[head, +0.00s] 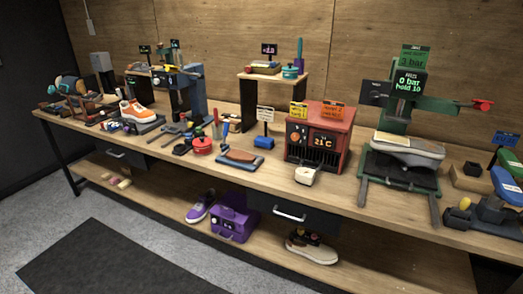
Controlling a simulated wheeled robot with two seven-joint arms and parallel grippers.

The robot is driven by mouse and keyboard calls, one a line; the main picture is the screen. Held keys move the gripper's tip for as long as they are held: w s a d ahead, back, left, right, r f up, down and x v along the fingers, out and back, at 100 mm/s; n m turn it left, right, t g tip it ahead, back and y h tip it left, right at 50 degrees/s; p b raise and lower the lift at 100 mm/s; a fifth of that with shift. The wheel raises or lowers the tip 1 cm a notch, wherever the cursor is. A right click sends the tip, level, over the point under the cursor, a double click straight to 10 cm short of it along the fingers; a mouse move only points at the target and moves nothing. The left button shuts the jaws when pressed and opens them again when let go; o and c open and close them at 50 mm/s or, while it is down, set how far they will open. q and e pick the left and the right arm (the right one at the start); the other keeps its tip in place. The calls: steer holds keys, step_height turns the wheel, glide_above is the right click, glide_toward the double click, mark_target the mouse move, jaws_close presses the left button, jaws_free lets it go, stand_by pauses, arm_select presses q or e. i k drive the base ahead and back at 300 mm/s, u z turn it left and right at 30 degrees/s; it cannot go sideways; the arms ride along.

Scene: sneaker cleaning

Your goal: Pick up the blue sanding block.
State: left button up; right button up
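A small blue block (264,142) lies on the workbench (340,190), in front of a small white sign on a stand and left of the red heater box. It looks like the sanding block, but it is too small to be sure. It lies apart from the brown-and-blue tool in front of it. Neither of my grippers is in view.
The red heater box (318,135) reads 21 C. A green press (400,150) holds a shoe sole. A red pot (202,146) and a brown-and-blue tool (240,158) lie nearby. An orange sneaker (137,109) is at left. The bench's front edge is partly clear.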

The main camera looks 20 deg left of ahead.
mark_target(263, 142)
steer(key=z, duration=0.5)
steer(key=k, duration=0.2)
steer(key=u, duration=1.9)
steer(key=i, duration=2.15)
steer(key=z, duration=1.15)
